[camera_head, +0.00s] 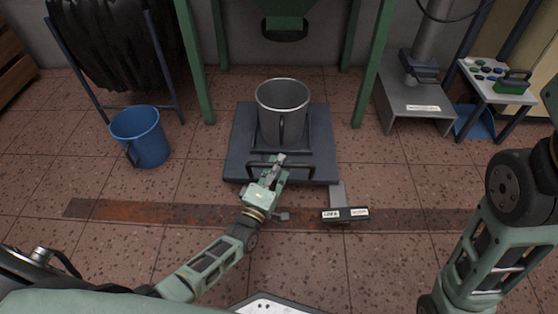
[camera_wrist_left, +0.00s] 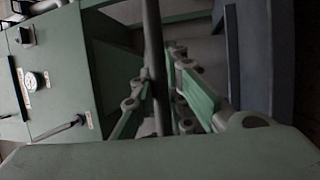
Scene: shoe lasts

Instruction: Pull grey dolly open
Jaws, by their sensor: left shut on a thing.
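The grey dolly (camera_head: 240,132) is a low dark slab on the floor under the green frame. A grey metal bucket (camera_head: 284,115) with a handle stands on it. A dark bar handle (camera_head: 300,165) runs along its front edge. My left gripper (camera_head: 278,163) is at this handle, shut on it. In the left wrist view the handle (camera_wrist_left: 153,50) passes between the fingers of my left gripper (camera_wrist_left: 165,95). A dark blue-grey slab on the right there looks like the dolly's edge (camera_wrist_left: 262,50). My right arm shows at the right, but its gripper is out of view.
A rusty strip (camera_head: 140,210) crosses the floor in front of the dolly, with a labelled black box (camera_head: 345,214) on it. A blue bucket (camera_head: 140,137) stands left. A grey stand (camera_head: 418,104) and a small table (camera_head: 496,80) are at the right. Green legs (camera_head: 372,65) flank the dolly.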

